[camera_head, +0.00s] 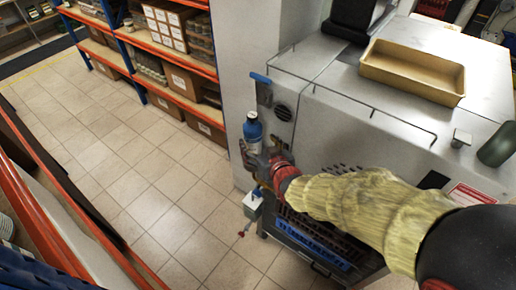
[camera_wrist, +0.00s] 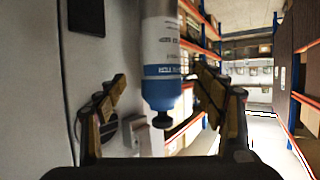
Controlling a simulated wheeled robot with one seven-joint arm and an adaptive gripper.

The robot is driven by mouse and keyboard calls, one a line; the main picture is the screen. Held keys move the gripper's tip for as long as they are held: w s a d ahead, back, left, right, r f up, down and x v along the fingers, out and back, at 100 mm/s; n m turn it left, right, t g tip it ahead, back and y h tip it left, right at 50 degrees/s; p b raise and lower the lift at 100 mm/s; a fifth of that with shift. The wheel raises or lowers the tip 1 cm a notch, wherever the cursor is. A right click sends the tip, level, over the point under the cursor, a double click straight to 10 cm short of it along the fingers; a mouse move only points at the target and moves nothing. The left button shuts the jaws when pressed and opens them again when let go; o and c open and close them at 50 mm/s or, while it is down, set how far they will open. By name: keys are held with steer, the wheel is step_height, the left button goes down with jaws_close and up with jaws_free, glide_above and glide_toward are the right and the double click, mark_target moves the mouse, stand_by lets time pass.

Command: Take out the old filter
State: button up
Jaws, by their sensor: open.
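The filter (camera_head: 252,132) is a white and blue cylinder with a dark knob on its blue end. It stands upright by the left side of the grey machine in the head view. It also shows in the wrist view (camera_wrist: 162,50), with its blue end toward my gripper. My gripper (camera_head: 264,160) is open, close to the filter in the head view. In the wrist view my gripper's fingers (camera_wrist: 161,82) appear on either side of the blue end, with gaps visible. The filter's mount is mostly hidden.
The grey machine (camera_head: 340,100) carries a tan tray (camera_head: 412,72) and thin rails on top. A small pale box (camera_head: 253,206) with a red-ended part hangs below my gripper. Shelving (camera_head: 165,55) stands behind, and an orange-edged rack (camera_head: 40,210) at left. Tiled floor lies clear between.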

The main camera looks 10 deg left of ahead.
steer(key=shift+f+x, duration=0.2)
steer(key=shift+x, duration=1.55)
steer(key=shift+f+x, duration=0.15)
steer(key=shift+x, duration=1.6)
steer(key=shift+s, duration=0.15)
steer(key=c, duration=0.3)
steer(key=c, duration=1.5)
jaws_close()
steer(key=shift+r, duration=0.15)
